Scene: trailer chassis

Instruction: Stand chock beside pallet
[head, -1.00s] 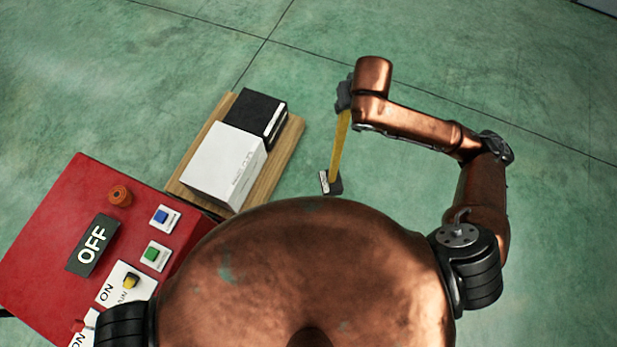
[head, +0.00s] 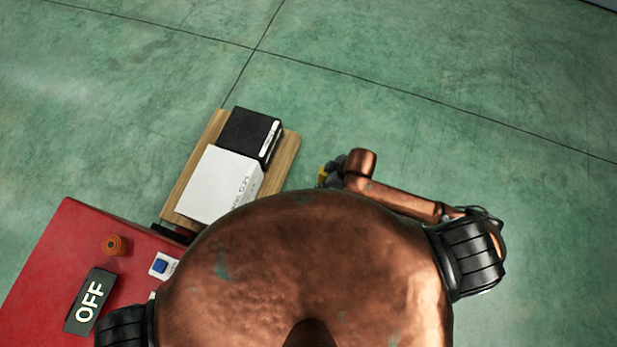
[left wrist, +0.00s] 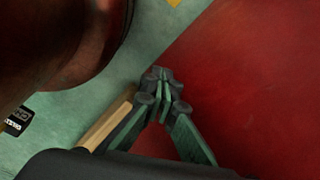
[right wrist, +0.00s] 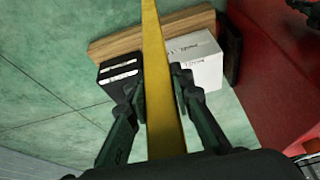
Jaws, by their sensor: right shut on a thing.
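My right gripper (head: 331,171) is shut on the yellow handle of the chock (right wrist: 160,45), which runs up between its fingers (right wrist: 157,88) in the right wrist view. In the head view only a small yellow part of the chock (head: 322,177) shows; my body hides the rest. The wooden pallet (head: 286,158) lies left of this gripper, with a visible gap of floor between. Whether the chock's foot touches the floor cannot be told. My left gripper (left wrist: 160,76) has its fingertips together, empty, in front of a red surface; it is outside the head view.
A black box (head: 247,135) and a white box (head: 212,185) sit on the pallet. A red control panel (head: 60,245) with buttons stands at the lower left. The green floor (head: 450,60) is clear beyond and right of the pallet.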

